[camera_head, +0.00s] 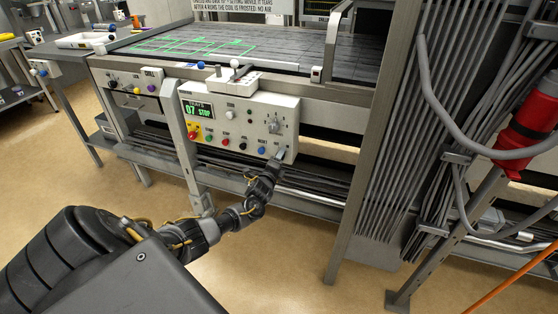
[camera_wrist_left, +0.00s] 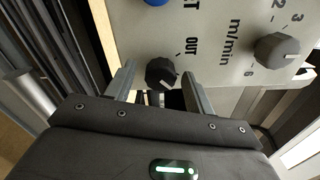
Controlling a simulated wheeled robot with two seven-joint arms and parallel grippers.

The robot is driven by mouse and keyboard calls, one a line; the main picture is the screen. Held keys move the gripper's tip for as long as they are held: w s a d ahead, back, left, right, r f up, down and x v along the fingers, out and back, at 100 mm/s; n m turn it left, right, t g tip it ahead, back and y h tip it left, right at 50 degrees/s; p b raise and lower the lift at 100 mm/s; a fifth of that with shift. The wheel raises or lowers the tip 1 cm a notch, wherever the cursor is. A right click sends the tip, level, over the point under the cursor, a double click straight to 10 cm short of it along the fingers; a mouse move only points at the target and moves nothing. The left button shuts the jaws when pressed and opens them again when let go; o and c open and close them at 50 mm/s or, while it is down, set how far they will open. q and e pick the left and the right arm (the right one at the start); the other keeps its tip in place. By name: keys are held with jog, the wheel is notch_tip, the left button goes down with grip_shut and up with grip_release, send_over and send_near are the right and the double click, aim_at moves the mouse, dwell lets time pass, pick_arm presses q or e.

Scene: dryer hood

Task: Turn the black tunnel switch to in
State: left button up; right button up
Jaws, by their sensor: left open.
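The black switch knob (camera_wrist_left: 161,73) sits on the pale control panel in the left wrist view, with the word OUT printed above and right of it. A small pale mark shows on the knob; I cannot tell its setting surely. My left gripper (camera_wrist_left: 158,75) is open, with one finger on each side of the knob; contact is not clear. In the head view my left gripper (camera_head: 278,158) is at the lower right of the control box (camera_head: 235,110) and hides most of the knob there.
A grey speed knob (camera_wrist_left: 277,48) marked m/min and a blue button (camera_wrist_left: 157,2) are near the switch. The display (camera_head: 198,110) reads 07 STOP. A mesh conveyor (camera_head: 330,45) lies above, and a steel post (camera_head: 360,150) stands to the right.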

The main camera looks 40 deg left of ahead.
pick_arm(q)
jog(key=p+v, duration=0.1)
jog(key=v, duration=0.9)
jog(key=shift+s+p, duration=0.3)
jog(key=shift+s, duration=0.05)
pick_arm(e)
jog(key=shift+s+d+f, duration=0.3)
jog(key=shift+s+d, duration=0.1)
jog(key=shift+s, duration=0.35)
jog(key=shift+s+d+f, duration=0.25)
jog(key=shift+s+d, duration=0.15)
jog(key=shift+s, duration=0.4)
jog(key=shift+s+d+f, duration=0.3)
jog(key=shift+s+d, duration=0.1)
jog(key=shift+s, duration=0.35)
pick_arm(q)
jog(key=shift+d, duration=0.15)
jog(key=shift+r, duration=0.1)
